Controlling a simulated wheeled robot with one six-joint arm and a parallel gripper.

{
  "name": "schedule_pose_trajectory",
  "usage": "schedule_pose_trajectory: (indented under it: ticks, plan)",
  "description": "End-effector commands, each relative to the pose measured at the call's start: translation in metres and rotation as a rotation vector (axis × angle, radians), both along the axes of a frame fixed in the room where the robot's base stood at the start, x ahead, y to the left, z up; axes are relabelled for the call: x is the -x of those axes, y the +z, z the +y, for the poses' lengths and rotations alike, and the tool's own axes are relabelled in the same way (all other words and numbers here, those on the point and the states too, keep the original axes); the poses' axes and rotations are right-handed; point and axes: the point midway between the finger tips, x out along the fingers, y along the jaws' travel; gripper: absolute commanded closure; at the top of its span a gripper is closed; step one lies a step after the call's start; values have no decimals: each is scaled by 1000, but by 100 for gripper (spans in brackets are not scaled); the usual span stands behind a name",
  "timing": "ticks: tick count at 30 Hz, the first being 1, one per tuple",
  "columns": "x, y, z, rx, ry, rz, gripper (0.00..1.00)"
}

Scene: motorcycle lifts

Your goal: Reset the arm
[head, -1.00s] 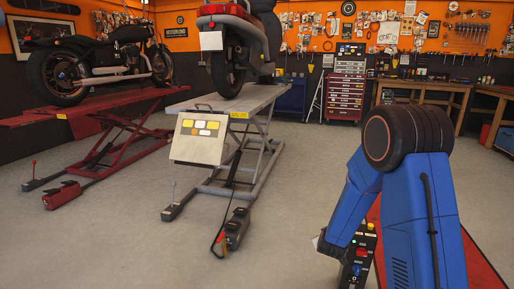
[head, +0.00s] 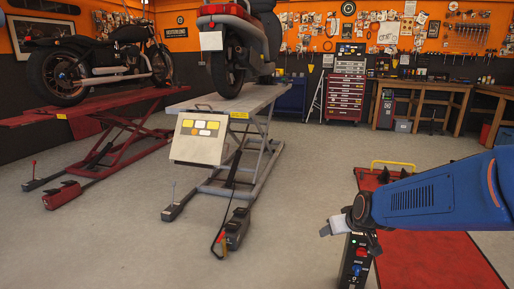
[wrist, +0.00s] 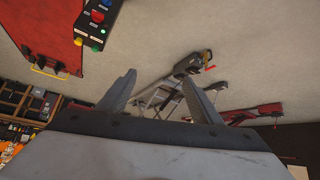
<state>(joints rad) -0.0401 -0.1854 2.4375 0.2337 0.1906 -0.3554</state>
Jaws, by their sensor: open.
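My blue arm reaches in from the right edge of the head view and ends at my gripper (head: 328,229), which is small and partly dark there. In the wrist view my gripper (wrist: 160,88) shows two grey fingers spread apart. Nothing is between them; only floor and a distant lift show through the gap. In the head view the gripper hangs in the air near a black control box (head: 355,262) with coloured buttons. That box also shows at the top left of the wrist view (wrist: 97,22), apart from the fingers.
A red lift platform (head: 425,262) lies low at the right, under my arm. A grey lift (head: 262,97) carries a motorcycle in the middle, and a red lift (head: 110,103) carries another at left. A red tool chest (head: 346,92) and workbenches stand behind.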

Motion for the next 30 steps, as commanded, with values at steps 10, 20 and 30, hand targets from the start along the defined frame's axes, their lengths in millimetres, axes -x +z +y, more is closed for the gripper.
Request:
schedule_pose_trajectory:
  ticks: [10, 20, 30]
  plan:
    - [105, 38, -4, -35, -27, 105, 41]
    - [210, 54, -17, -34, -91, 211, 41]
    - [282, 55, -30, -22, -161, 286, 41]
